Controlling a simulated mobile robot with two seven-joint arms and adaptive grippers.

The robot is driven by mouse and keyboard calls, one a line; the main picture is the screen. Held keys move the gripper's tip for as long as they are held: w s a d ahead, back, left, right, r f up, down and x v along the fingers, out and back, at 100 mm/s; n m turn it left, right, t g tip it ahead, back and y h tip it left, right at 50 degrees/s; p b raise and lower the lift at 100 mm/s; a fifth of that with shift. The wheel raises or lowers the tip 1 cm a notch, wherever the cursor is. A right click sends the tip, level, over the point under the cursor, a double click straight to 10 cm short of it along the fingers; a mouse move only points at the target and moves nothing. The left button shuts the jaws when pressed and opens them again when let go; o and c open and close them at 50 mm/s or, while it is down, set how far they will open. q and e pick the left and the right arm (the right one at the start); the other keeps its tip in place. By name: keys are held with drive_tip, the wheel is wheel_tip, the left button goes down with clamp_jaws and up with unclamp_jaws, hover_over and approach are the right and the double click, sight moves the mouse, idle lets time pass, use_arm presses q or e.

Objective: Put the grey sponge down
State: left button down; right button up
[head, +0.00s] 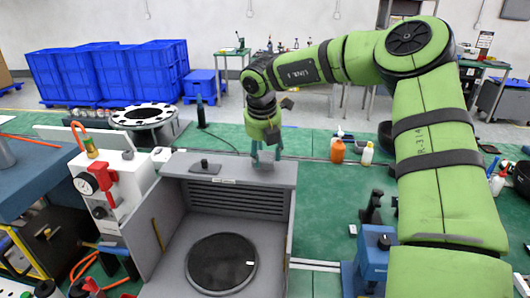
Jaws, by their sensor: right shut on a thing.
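My right gripper (266,154) points down over the right part of the top ledge of a grey open-fronted housing (232,174). It is shut on a small grey block, which looks like the grey sponge (263,164). The sponge is small and partly covered by the fingers. It is at or just above the ledge; I cannot tell if it touches. My left gripper is not in view.
A flat black piece with a knob (205,167) lies on the ledge's left part. A round black plate (221,262) lies inside the housing. A red-and-white gauge unit (100,185) stands left. An orange bottle (337,151) and a white bottle (367,153) stand behind right.

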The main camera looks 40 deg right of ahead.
sight(267, 159)
drive_tip(key=shift+f, duration=0.85)
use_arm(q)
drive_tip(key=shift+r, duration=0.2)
use_arm(e)
drive_tip(key=shift+s, duration=0.2)
drive_tip(key=o, duration=1)
drive_tip(key=shift+f, duration=0.1)
drive_tip(key=shift+o, duration=0.2)
drive_tip(key=shift+w, duration=0.25)
drive_tip(key=shift+s, duration=0.1)
drive_tip(key=b+v, duration=0.1)
drive_tip(key=v, duration=0.1)
drive_tip(key=b+v, duration=0.2)
drive_tip(key=v, duration=0.1)
drive_tip(key=shift+s+a+r+b, duration=0.1)
drive_tip(key=shift+s+r+b, duration=0.2)
drive_tip(key=shift+b, duration=0.1)
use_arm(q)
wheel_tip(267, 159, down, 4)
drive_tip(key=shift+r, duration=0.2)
use_arm(e)
drive_tip(key=shift+r, duration=0.55)
